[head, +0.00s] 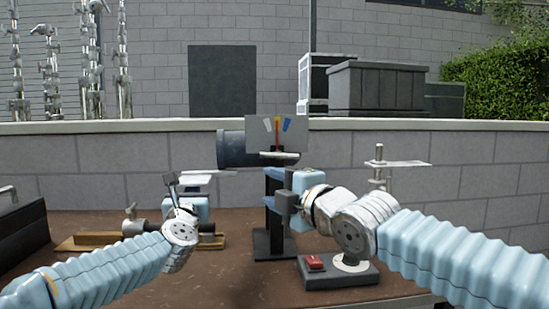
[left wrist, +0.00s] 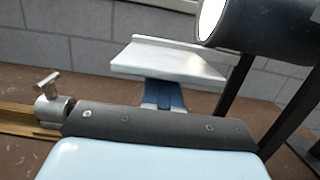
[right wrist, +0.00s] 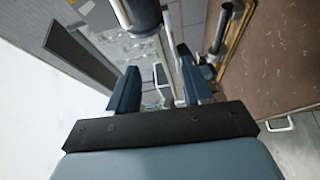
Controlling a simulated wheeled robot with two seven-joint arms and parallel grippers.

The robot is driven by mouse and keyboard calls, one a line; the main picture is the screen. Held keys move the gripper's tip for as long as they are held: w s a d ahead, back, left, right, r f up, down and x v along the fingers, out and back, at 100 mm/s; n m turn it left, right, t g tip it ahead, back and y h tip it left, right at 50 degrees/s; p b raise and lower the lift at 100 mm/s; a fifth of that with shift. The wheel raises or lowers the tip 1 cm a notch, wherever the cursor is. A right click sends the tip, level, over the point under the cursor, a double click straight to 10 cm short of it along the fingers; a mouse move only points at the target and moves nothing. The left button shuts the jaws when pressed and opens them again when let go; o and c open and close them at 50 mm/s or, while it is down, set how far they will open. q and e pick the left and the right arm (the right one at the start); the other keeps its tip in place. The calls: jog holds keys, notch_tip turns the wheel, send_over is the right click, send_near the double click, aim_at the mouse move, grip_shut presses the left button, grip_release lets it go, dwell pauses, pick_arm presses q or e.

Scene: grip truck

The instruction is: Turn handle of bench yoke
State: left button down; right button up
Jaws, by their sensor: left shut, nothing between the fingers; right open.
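The bench yoke lies on the table at the left of the head view, a dark bar (head: 157,226) with a metal end on a wooden base (head: 85,242). Its small T-shaped metal handle (head: 131,211) stands up at the left end. The handle also shows at the left edge of the left wrist view (left wrist: 46,84). My left gripper (head: 200,203) is shut and empty, to the right of the handle and apart from it. Its blue fingers (left wrist: 163,95) show together. My right gripper (head: 283,186) is open with nothing between its fingers (right wrist: 155,88), near the black stand.
A black stand (head: 262,242) carries a dark cylinder (head: 235,149) and a gauge plate (head: 263,124). A base with a red switch (head: 316,263) sits at the table's right. A dark box (head: 22,232) is at the far left. A grey block wall (head: 480,170) runs behind.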

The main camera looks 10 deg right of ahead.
aim_at(276, 158)
jog(key=w+d+r+t+h, duration=0.1)
jog(key=w+d+t, duration=0.15)
jog(key=d, duration=0.35)
jog(key=shift+m+t, duration=0.3)
jog(key=shift+t, duration=0.05)
jog(key=x, duration=1.1)
jog(key=shift+s+a+r, duration=0.1)
jog(key=shift+a+r, duration=0.15)
jog(key=shift+a, duration=0.05)
jog(key=shift+c, duration=0.3)
grip_shut()
jog(key=shift+a+f, duration=0.1)
